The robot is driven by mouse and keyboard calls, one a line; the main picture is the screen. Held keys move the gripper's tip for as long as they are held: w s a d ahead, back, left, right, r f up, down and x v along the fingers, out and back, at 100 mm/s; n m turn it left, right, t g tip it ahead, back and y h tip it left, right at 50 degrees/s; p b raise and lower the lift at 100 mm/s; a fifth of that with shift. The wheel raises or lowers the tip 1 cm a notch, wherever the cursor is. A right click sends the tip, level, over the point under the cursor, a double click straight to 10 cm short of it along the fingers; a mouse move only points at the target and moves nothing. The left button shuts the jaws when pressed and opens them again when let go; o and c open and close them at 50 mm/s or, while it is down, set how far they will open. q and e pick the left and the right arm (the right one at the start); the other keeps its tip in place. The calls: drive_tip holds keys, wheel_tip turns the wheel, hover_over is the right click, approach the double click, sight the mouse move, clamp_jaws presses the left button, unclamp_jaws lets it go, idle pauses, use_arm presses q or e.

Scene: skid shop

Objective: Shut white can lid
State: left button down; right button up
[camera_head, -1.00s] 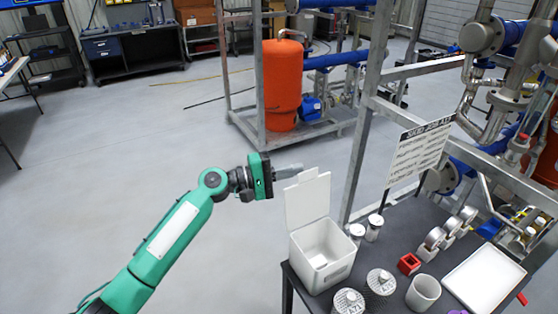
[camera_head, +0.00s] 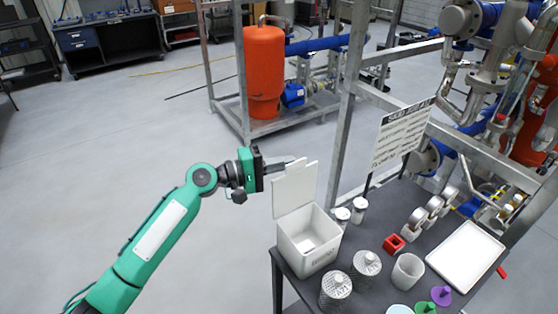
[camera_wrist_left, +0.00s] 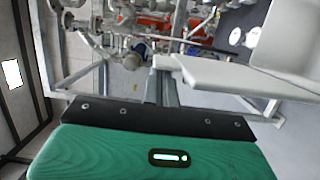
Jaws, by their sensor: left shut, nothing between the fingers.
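The white can (camera_head: 308,246) stands on the left end of the dark table, and its inside shows from above. Its lid (camera_head: 295,188) is open and stands roughly upright at the can's back left edge. My left gripper (camera_head: 291,163) is shut and empty, pointing right, at the height of the lid's top edge and close behind it. In the left wrist view the lid (camera_wrist_left: 225,75) lies just right of the fingers (camera_wrist_left: 163,80); I cannot tell whether they touch. My right gripper is not in view.
A sign (camera_head: 401,135) and metal frame posts rise behind. Open floor lies to the left.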

sight(298, 179)
use_arm(q)
drive_tip(key=s+d+f+m+y+p, duration=0.1)
drive_tip(key=s+d+f+m+y, duration=0.1)
drive_tip(key=s+d+f+m, duration=0.25)
drive_tip(key=s+d+f+m+y+p, duration=0.1)
drive_tip(key=s+d+m, duration=0.3)
drive_tip(key=s+m, duration=0.3)
drive_tip(key=s+d+f+m+t+y, duration=0.1)
drive_tip(key=s+f+m, duration=0.1)
drive_tip(key=f, duration=0.6)
drive_tip(key=shift+s+d+f+m+t+b, duration=0.25)
drive_tip(key=shift+s+m+t+b, duration=0.15)
drive_tip(key=shift+s, duration=0.35)
